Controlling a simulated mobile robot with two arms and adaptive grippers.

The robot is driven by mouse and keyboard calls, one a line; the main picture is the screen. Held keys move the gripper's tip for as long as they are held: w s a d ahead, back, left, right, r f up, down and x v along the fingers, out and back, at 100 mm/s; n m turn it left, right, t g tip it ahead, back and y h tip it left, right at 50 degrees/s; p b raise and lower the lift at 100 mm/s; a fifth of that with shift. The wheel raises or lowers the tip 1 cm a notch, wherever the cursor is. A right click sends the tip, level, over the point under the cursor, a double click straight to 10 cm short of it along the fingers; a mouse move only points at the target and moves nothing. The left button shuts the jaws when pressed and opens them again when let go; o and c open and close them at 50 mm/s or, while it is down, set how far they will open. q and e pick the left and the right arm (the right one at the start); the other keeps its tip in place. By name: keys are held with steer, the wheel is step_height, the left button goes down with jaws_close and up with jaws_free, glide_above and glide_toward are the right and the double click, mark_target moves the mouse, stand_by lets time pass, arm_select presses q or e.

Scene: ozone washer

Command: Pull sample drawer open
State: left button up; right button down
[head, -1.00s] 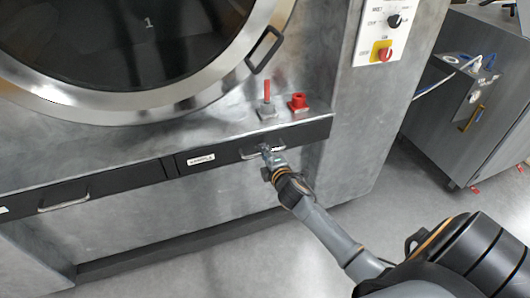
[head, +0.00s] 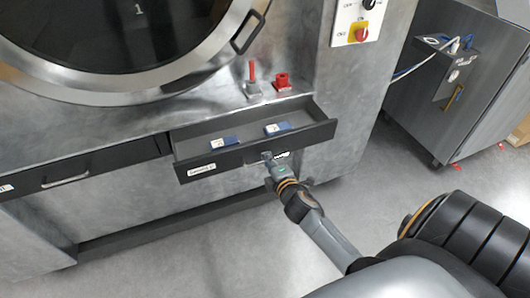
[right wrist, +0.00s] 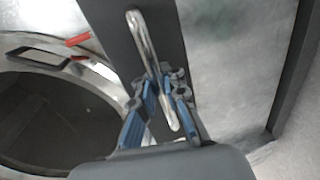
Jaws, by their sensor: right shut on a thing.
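The sample drawer (head: 252,153) is pulled part way out of the washer's front in the head view. It is dark, with a white label at the left of its front. Two small blue-and-white items lie inside, one (head: 224,143) at the left and one (head: 277,128) toward the right. My right gripper (head: 267,157) is at the drawer's handle, shut on it. In the right wrist view the metal handle (right wrist: 143,40) runs between the blue-padded fingers (right wrist: 166,98). The head view shows the handle only partly, behind the gripper. My left gripper is not in view.
The washer's round door (head: 205,75) is above the drawer. A red-handled valve (head: 252,75) and a red knob (head: 282,82) stand on the ledge. A second drawer (head: 85,168) at the left is closed. Open floor (head: 200,270) lies in front; a grey cabinet (head: 450,90) stands right.

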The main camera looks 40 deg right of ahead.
steer(key=c, duration=1.8)
jaws_free()
steer(key=shift+w, duration=0.15)
steer(key=o, duration=0.4)
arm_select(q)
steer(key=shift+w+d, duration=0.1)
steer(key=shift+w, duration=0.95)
arm_select(e)
steer(key=v, duration=1.2)
steer(key=shift+d+r, duration=0.1)
steer(key=s+a+f+m+g+y, duration=0.1)
steer(key=s+a+f+m+g, duration=0.15)
steer(key=f, duration=0.75)
steer(key=s+a+f+m+g+y, duration=0.1)
steer(key=s+f+g, duration=0.15)
steer(key=f, duration=0.65)
steer(key=s+a+f+m+g+y, duration=0.15)
steer(key=s+f, duration=0.25)
steer(key=f, duration=0.6)
steer(key=s+a+f+m+g, duration=0.2)
steer(key=s+f+m+g, duration=0.2)
steer(key=s+f, duration=0.5)
steer(key=s+a+f+m+g, duration=0.2)
steer(key=s+f, duration=0.7)
steer(key=s, duration=0.7)
steer(key=shift+a+m+g, duration=0.4)
steer(key=shift+m+g, duration=0.45)
steer(key=shift+m, duration=0.05)
